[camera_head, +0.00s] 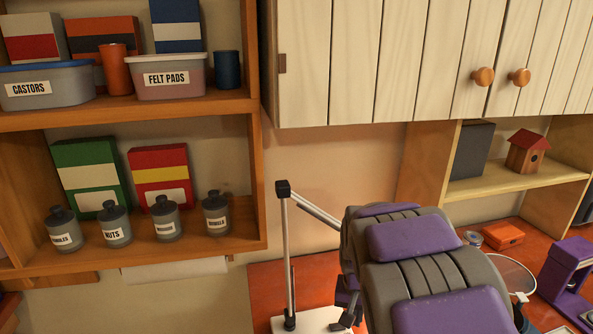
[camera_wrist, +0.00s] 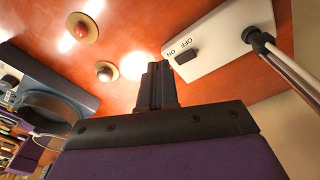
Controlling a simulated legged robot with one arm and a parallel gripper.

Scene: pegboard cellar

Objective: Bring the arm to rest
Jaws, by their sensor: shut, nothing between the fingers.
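My gripper (camera_wrist: 157,88) shows in the wrist view as two dark fingers pressed together, with nothing between them. It points over the orange-red worktop (camera_wrist: 125,65), beside a white base with an ON/OFF switch (camera_wrist: 222,40). I cannot tell how high it is above the worktop. In the head view my purple and grey arm reaches in from the lower right over the worktop (camera_head: 262,290).
A white lamp stand (camera_head: 288,255) rises close to the left of my arm. A wooden shelf (camera_head: 130,115) with jars and boxes fills the left. A cabinet (camera_head: 345,60) hangs above. A small red box (camera_head: 503,236) and a purple device (camera_head: 568,275) stand right.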

